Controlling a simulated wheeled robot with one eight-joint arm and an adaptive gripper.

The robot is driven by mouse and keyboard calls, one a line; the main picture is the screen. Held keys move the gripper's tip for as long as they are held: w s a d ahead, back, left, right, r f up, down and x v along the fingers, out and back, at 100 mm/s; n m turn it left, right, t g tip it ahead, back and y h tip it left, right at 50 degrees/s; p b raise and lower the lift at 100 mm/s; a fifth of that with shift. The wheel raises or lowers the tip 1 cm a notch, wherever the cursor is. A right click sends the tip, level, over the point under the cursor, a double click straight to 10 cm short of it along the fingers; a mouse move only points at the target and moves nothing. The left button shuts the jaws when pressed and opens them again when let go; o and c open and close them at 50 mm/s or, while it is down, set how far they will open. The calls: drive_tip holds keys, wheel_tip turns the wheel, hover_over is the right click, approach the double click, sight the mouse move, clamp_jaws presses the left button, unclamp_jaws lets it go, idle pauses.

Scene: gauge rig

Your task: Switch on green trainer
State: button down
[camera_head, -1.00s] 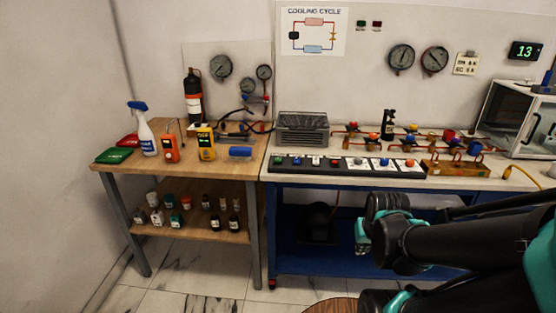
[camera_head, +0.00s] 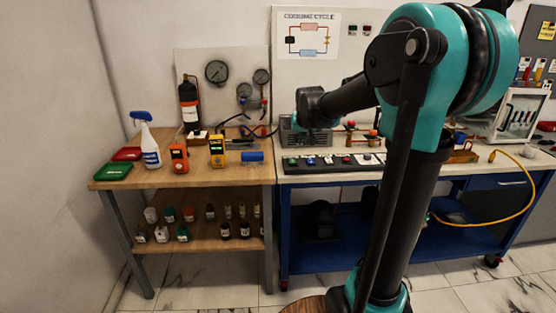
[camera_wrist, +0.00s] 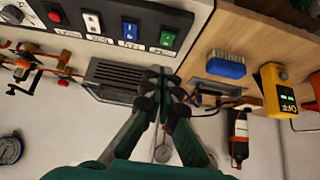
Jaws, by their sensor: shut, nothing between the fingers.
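A black switch panel (camera_head: 337,164) lies along the front of the white-topped bench, with a green rocker switch (camera_head: 292,161) at its left end. In the wrist view the green switch (camera_wrist: 167,38) sits at the panel's right end, beside a blue switch (camera_wrist: 130,31). My gripper (camera_wrist: 161,72) is shut and empty. In the wrist view its tips appear just below the green switch, over the side of the grey finned unit (camera_wrist: 108,77). They look apart from the switch, but their height is unclear. In the head view I cannot make out the fingers.
The wooden table (camera_head: 120,184) on the left holds a spray bottle (camera_head: 148,142), an orange meter (camera_head: 179,157), a yellow meter (camera_head: 217,151) and a blue brush-like item (camera_head: 252,156). Copper piping with valves stands behind the panel. My arm hides part of the bench.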

drive_tip(key=shift+w+a+r, duration=0.35)
drive_tip(key=shift+w+a, duration=0.25)
drive_tip(key=shift+a, duration=0.05)
drive_tip(key=shift+f, duration=0.1)
hover_over(293, 161)
drive_tip(key=s, duration=0.2)
drive_tip(key=f, duration=0.7)
drive_tip(key=shift+s+f, duration=0.2)
wheel_tip(293, 161, down, 3)
drive_tip(key=shift+f, duration=0.15)
drive_tip(key=shift+s+f, duration=0.15)
drive_tip(key=shift+f, duration=0.35)
